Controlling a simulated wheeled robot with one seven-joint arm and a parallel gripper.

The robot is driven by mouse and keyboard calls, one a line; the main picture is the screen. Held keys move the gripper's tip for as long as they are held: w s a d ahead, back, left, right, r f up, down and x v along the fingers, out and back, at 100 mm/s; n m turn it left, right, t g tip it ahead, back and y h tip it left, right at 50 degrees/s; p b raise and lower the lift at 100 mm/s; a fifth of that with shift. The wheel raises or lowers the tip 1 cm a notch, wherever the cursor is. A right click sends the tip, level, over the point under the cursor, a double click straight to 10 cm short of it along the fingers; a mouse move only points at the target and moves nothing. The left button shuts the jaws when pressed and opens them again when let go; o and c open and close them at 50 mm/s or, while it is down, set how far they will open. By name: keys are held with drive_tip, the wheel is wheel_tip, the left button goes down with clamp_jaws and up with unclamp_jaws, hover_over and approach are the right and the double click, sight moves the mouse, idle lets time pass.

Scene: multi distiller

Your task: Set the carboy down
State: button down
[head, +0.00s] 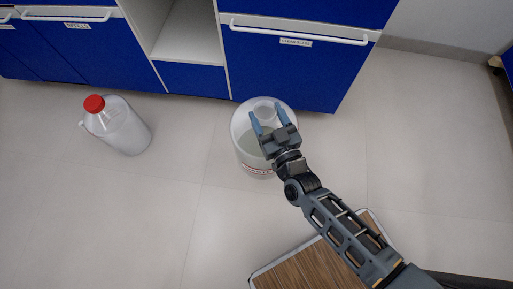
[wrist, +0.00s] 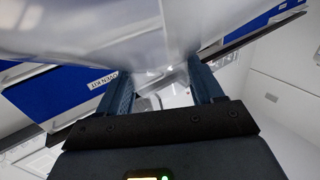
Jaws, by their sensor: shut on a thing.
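A translucent whitish carboy (head: 246,148) with a red-and-white label low on its side is in front of the blue cabinets in the head view. My gripper (head: 269,117) is at its top, with its two blue fingers shut on the carboy's neck or handle area. In the wrist view, the carboy's clear body (wrist: 150,25) fills the top of the picture, and my gripper (wrist: 160,88) has a finger on each side of a narrow clear part. I cannot tell whether the carboy's base touches the floor.
A white jug with a red cap (head: 118,128) stands on the floor at the left. Blue cabinets (head: 290,75) with white handles and an open cubby (head: 187,35) line the back. A wood-topped surface (head: 305,270) is at the bottom. Pale floor is clear between the jug and the carboy.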

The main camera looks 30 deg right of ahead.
drive_tip(key=shift+s+a+f+m+h+b, duration=0.75)
drive_tip(key=shift+a+f+h+b, duration=0.75)
drive_tip(key=shift+f+b, duration=4.05)
drive_tip(key=w+d+f+b, duration=0.5)
drive_tip(key=w+f+b, duration=0.3)
drive_tip(key=w+f, duration=0.2)
drive_tip(key=shift+w+f, duration=0.3)
drive_tip(key=shift+w, duration=0.05)
drive_tip(key=shift+d, duration=0.1)
drive_tip(key=c, duration=0.6)
unclamp_jaws()
drive_tip(key=shift+s+f+y, duration=0.2)
drive_tip(key=shift+f+y, duration=0.1)
drive_tip(key=shift+f, duration=0.15)
drive_tip(key=o, duration=0.4)
drive_tip(key=shift+o, duration=0.2)
